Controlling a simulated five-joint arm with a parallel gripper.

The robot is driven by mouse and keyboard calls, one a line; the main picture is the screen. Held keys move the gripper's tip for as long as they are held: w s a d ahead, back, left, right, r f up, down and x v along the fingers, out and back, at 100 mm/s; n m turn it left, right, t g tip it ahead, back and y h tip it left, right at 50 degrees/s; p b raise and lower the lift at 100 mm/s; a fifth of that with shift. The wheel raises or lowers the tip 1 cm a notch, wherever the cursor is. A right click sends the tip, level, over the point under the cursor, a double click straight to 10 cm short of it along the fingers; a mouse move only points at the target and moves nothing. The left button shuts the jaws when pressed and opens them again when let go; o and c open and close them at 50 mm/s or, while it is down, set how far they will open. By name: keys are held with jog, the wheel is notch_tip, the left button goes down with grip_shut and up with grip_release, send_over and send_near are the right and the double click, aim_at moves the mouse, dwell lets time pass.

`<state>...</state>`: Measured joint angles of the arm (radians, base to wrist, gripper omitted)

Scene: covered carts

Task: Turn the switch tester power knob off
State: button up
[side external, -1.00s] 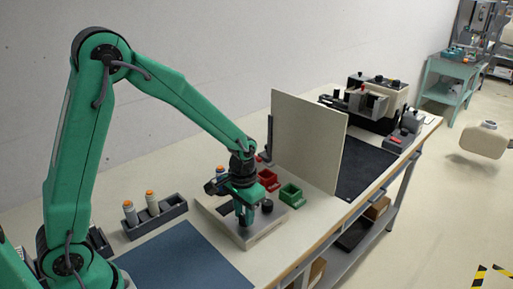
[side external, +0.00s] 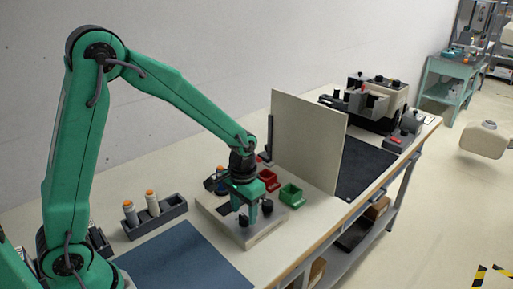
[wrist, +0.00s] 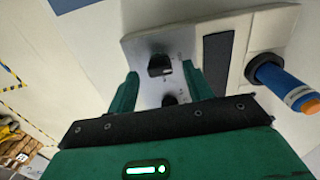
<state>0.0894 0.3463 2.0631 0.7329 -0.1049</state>
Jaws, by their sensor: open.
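The switch tester is a pale plate (side external: 258,236) on the bench, and its metal face (wrist: 185,45) fills the upper middle of the wrist view. A black knob (wrist: 160,65) on it lies between my fingertips in that view. A second dark knob (wrist: 170,98) sits nearer the gripper body, partly hidden. I cannot tell which is the power knob. A dark knob (side external: 267,208) also shows at the plate's right side in the side view. My gripper (wrist: 160,72) is open and points down over the plate, with its fingers apart on either side. Contact with a knob is not clear.
A grey rack (side external: 156,215) with bottles stands left. The blue mat (side external: 185,262) is clear.

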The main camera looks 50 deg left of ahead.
aim_at(244, 215)
notch_tip(244, 215, up, 6)
jog(key=shift+r, duration=0.35)
jog(key=shift+r, duration=0.15)
jog(key=shift+s+r, duration=0.2)
jog(key=s+a+r+t, duration=0.1)
jog(key=s+r+t, duration=0.1)
jog(key=s+r, duration=0.3)
jog(key=s+a+r+t, duration=0.2)
jog(key=s+r, duration=0.4)
jog(key=s, duration=0.5)
jog(key=shift+a+t, duration=0.25)
jog(key=shift+t, duration=0.55)
